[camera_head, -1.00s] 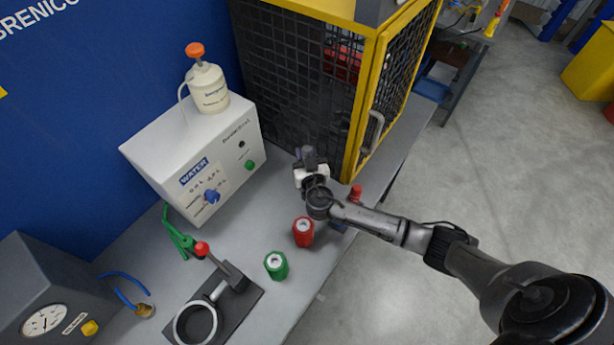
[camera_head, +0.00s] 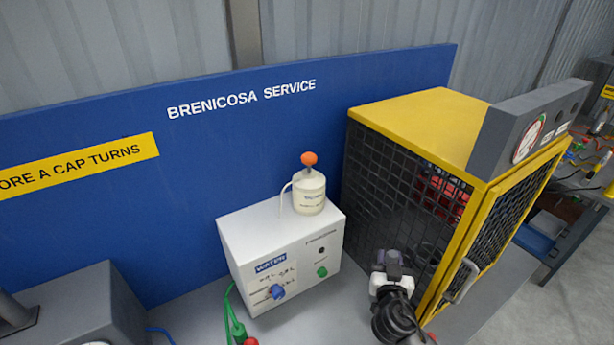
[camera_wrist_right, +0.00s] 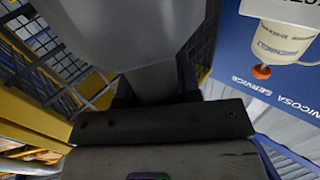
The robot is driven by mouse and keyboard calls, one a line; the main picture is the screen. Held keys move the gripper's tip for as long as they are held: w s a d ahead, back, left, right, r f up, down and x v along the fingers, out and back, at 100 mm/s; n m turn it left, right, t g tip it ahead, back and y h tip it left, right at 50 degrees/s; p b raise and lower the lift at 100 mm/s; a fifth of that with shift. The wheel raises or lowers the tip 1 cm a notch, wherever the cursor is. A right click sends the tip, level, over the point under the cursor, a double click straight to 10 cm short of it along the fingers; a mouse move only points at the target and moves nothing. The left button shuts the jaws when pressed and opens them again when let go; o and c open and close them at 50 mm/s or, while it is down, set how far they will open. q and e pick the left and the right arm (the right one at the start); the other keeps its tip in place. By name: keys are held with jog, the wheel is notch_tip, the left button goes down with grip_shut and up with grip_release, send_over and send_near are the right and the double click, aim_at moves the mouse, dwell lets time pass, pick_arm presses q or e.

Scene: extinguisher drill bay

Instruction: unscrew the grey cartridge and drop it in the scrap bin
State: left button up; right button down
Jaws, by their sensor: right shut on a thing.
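My right gripper (camera_head: 391,272) is in front of the yellow-framed mesh cage, to the right of the white water box. In the right wrist view a smooth grey rounded body with a narrower neck, which looks like the grey cartridge (camera_wrist_right: 135,35), fills the top middle, between the jaws. The right gripper is shut on it. In the head view the cartridge is hard to tell from the dark jaws. My left gripper is not in view. I cannot see a scrap bin in either view now.
The yellow cage (camera_head: 430,115) with red things inside stands close beside my right gripper, its handled door facing right. The white water box (camera_head: 285,250) carries a cream bottle (camera_head: 309,195) with an orange top. A dark grey box (camera_head: 85,310) stands at lower left. A blue panel (camera_head: 200,180) closes the back.

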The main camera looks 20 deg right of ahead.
jog(key=shift+r, duration=0.3)
jog(key=shift+f, duration=0.1)
